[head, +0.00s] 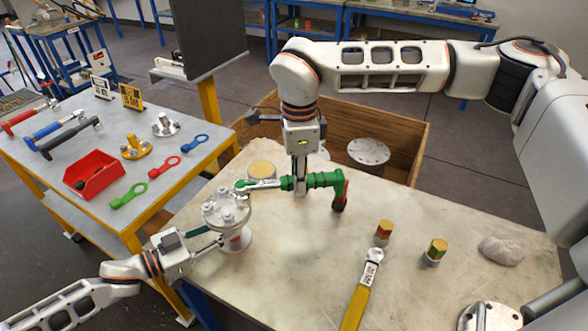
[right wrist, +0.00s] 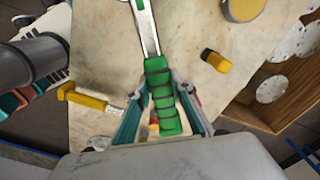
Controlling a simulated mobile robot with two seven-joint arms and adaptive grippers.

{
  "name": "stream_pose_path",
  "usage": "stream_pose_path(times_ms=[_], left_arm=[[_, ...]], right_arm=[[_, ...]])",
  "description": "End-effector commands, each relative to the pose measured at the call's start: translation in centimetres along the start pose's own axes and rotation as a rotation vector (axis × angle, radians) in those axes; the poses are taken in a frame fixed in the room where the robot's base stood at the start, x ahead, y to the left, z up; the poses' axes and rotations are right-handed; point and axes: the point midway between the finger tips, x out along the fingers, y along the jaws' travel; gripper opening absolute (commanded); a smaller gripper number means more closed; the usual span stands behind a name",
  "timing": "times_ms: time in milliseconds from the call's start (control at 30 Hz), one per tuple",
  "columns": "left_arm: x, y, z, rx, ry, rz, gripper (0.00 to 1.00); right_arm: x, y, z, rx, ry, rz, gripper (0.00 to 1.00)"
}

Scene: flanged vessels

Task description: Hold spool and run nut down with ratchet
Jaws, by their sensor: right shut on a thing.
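The flanged spool (head: 232,240) stands upright at the left part of the stone-topped table, with several nuts or studs on its top flange. My left gripper (head: 212,238) is against the spool's side below the flange; whether its fingers close on it is hidden. My right gripper (head: 300,188) is shut on the green handle of the ratchet (head: 265,184), and the handle lies between its fingers in the right wrist view (right wrist: 161,95). The ratchet's silver head reaches left to the flange's far edge, by a nut; whether it is seated on that nut is unclear.
A yellow-handled wrench (head: 357,300) and two capped pieces (head: 384,232) (head: 436,250) lie on the table's front right. A wooden crate (head: 415,150) holding a flange disc (head: 368,152) stands behind. A side table (head: 85,165) at left carries a red bin (head: 93,175) and tools.

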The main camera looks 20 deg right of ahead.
Motion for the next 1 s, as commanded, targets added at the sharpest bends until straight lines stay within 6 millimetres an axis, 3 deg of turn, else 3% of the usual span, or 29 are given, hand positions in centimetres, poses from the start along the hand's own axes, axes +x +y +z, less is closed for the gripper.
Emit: stream_pose_path(times_ms=[400, 633, 1000], left_arm=[[0.0, -0.1, -0.1, 0.002, 0.000, -0.001, 0.05], [0.0, -0.1, -0.1, 0.002, 0.001, -0.001, 0.05], [0.0, -0.1, -0.1, 0.001, 0.001, -0.001, 0.05]], right_arm=[[-0.1, 4.7, 1.0, 0.366, -0.002, -0.001, 0.00], [-0.8, 4.3, 0.9, 0.360, -0.003, -0.003, 0.00], [-4.5, 4.3, 0.9, 0.359, -0.002, -0.004, 0.00]])
